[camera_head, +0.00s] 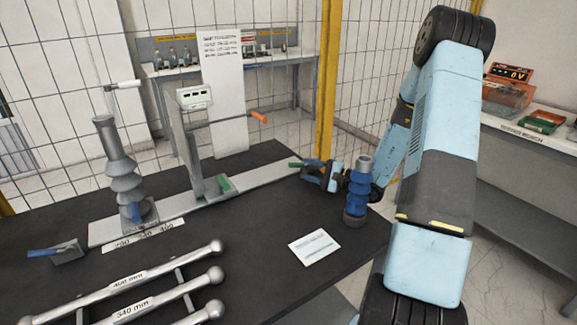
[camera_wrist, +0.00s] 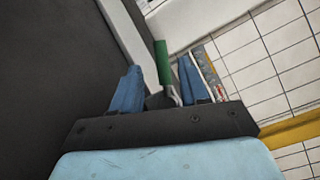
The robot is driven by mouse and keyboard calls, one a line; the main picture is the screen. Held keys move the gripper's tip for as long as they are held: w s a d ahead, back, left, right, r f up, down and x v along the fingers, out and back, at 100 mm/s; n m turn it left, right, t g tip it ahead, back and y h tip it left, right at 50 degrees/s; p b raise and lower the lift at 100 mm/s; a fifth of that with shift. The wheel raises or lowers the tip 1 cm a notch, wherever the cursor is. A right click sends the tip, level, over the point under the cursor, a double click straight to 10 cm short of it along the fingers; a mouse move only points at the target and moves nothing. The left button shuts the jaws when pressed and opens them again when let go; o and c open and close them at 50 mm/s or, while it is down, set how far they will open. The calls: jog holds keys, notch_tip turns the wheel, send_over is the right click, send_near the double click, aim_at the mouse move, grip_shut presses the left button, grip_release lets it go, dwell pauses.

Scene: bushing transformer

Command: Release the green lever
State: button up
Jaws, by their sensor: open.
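The green lever (camera_head: 296,164) sticks out at the right end of the light metal rail (camera_head: 268,178), just left of my gripper (camera_head: 318,174) in the head view. In the wrist view the green lever (camera_wrist: 162,62) is a green grip on a grey metal arm. It lies between the two blue fingers of my gripper (camera_wrist: 160,84), with gaps on both sides. My gripper is open and holds nothing. The lever's lower end is partly hidden by the gripper body.
A white card (camera_head: 314,247) lies in front. Left on the rail are a grey insulator (camera_head: 122,165) and an upright fixture with an orange handle (camera_head: 258,117). Metal bars (camera_head: 135,287) lie at the front.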

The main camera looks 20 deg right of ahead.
aim_at(297, 166)
jog(key=shift+x, duration=3.65)
jog(key=shift+c, duration=0.2)
grip_shut()
jog(key=shift+f, duration=0.1)
